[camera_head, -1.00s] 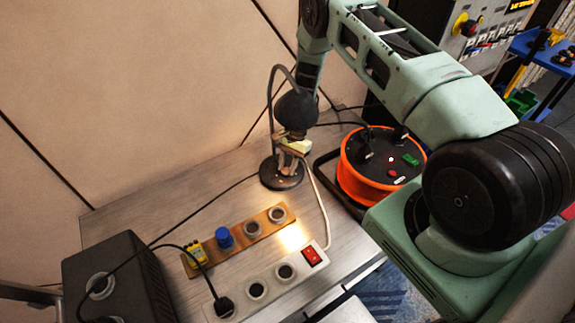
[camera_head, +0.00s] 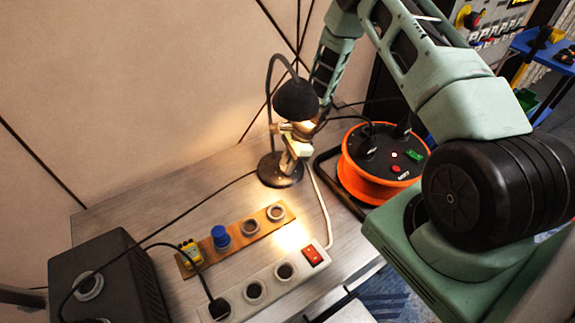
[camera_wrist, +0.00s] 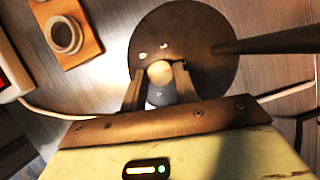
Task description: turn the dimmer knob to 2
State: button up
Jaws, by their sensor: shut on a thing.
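The dimmer knob (camera_wrist: 160,72) is a small round pale knob on the dark round lamp base (camera_wrist: 203,28). In the wrist view my gripper (camera_wrist: 160,76) has one finger on each side of the knob and is shut on it. Two small pale marks show on the base beside the knob; I cannot read a number. In the head view my gripper (camera_head: 292,153) is low over the lamp base (camera_head: 277,178), under the black lamp head (camera_head: 297,99). The knob is hidden there.
The lamp's bent neck (camera_head: 269,100) rises close to my gripper. An orange cable reel (camera_head: 362,181) stands to the right. A wooden socket board (camera_head: 234,245) and a white power strip (camera_head: 269,291) lie in front. A black box (camera_head: 120,270) stands at left.

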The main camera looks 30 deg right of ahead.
jog(key=shift+m, duration=0.5)
jog(key=o, duration=1)
jog(key=b+v, duration=0.1)
jog(key=v, duration=0.4)
jog(key=b+v, duration=0.1)
jog(key=v, duration=1.1)
jog(key=shift+s+r+b, duration=0.2)
jog(key=shift+s+b, duration=0.1)
jog(key=shift+b, duration=0.1)
